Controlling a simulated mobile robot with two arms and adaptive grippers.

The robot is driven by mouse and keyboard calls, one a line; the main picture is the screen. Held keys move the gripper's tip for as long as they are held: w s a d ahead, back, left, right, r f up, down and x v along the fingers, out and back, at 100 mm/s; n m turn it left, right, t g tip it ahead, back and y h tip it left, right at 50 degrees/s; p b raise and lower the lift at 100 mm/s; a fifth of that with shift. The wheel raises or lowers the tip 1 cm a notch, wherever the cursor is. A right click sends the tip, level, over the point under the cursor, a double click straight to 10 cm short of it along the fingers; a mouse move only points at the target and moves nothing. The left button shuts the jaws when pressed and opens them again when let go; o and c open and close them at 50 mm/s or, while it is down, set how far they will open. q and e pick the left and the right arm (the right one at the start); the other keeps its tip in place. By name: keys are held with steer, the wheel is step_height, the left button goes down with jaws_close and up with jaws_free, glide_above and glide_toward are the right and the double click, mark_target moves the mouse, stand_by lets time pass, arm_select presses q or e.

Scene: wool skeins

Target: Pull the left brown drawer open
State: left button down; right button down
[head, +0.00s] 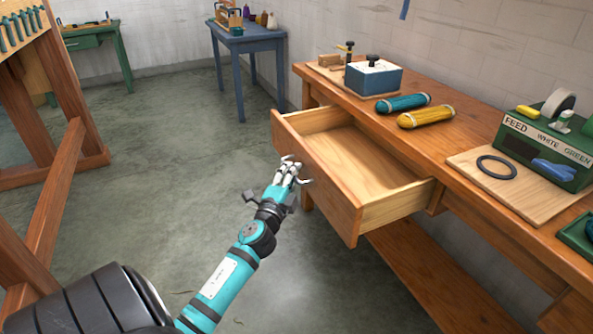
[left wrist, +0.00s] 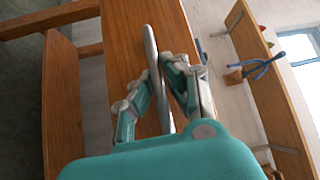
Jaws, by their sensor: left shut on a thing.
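The left brown drawer (head: 318,178) stands pulled well out from the wooden workbench (head: 466,135). Its pale wooden inside shows and looks empty. My left gripper (head: 291,168) is at the outer face of the drawer front. In the left wrist view, the fingers of my left gripper (left wrist: 156,82) are shut on a grey metal bar handle (left wrist: 149,42) against the brown drawer front (left wrist: 118,35). In the head view the handle is mostly hidden by the fingers. My right gripper is not in view.
On the bench top lie a teal skein (head: 403,103), a yellow skein (head: 425,117), a blue box (head: 374,79) and a green feed box (head: 545,147). A wooden frame (head: 84,135) stands at left, a blue table (head: 249,42) behind. The floor between is clear.

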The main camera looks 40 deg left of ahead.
arm_select(q)
steer(key=shift+d+f, duration=0.15)
steer(key=shift+f, duration=0.15)
steer(key=c, duration=1.5)
jaws_free()
steer(key=shift+o, duration=0.6)
steer(key=shift+r, duration=0.15)
steer(key=v, duration=1.2)
